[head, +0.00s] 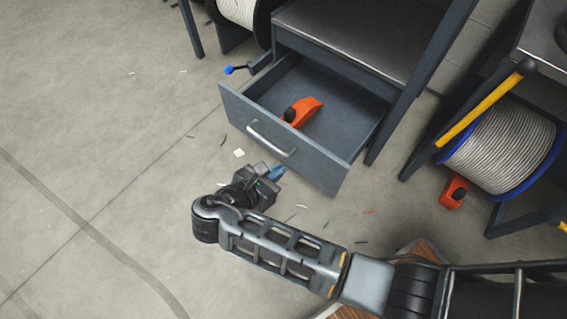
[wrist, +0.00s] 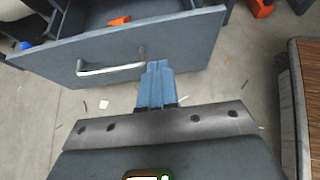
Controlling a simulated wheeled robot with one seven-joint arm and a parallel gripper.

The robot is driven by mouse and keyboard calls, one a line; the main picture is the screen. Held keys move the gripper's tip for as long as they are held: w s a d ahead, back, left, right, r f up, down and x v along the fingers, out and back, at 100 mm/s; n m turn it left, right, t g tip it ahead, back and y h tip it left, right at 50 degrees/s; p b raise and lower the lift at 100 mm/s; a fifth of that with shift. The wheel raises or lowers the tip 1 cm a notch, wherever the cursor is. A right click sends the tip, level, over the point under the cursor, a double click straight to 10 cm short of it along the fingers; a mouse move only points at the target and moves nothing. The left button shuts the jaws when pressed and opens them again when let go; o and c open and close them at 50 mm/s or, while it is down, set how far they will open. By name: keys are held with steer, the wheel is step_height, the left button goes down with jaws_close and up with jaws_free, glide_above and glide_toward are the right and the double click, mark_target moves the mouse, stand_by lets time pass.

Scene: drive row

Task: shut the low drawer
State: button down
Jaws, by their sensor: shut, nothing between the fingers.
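The low drawer (head: 311,165) is grey-blue and stands open, pulled out toward me from the cabinet (head: 355,40). Its front has a silver bar handle (head: 271,139). An orange and black tool (head: 307,110) lies inside it. In the wrist view the drawer front (wrist: 180,45) and its handle (wrist: 110,68) fill the upper part. My gripper (head: 277,172) is shut and empty, its blue fingers (wrist: 156,84) pointing at the drawer front, right of the handle in the wrist view. Whether the fingertips touch the front I cannot tell.
A blue-rimmed cable spool (head: 503,145) and a yellow bar (head: 487,103) stand at the right, with another orange tool (head: 454,190) on the floor. A blue-knobbed lever (head: 230,70) is left of the drawer. Small scraps litter the floor; the left floor is open.

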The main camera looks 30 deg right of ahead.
mark_target(311, 144)
steer(key=b+x, duration=0.1)
steer(key=x, duration=0.2)
steer(key=b+x, duration=0.2)
steer(key=x, duration=0.2)
steer(key=b+x, duration=0.1)
steer(key=x, duration=0.2)
steer(key=shift+w+d+r+b, duration=0.15)
steer(key=shift+d+b, duration=0.15)
steer(key=shift+d, duration=0.2)
steer(key=shift+w+d+r+b, duration=0.1)
steer(key=shift+d+b, duration=0.05)
steer(key=shift+d, duration=0.25)
steer(key=shift+w+d+r+b, duration=0.1)
steer(key=shift+d+b, duration=0.05)
steer(key=shift+d, duration=0.25)
steer(key=shift+d, duration=0.1)
steer(key=shift+w+d+r+p, duration=0.1)
steer(key=shift+w+d+p, duration=0.1)
steer(key=shift+d+p, duration=0.3)
steer(key=w+d+p, duration=0.1)
steer(key=w+d, duration=0.3)
steer(key=d, duration=0.8)
steer(key=w+d+p, duration=0.2)
steer(key=w+d, duration=0.2)
steer(key=d, duration=0.8)
steer(key=shift+d, duration=0.35)
steer(key=shift+d, duration=0.1)
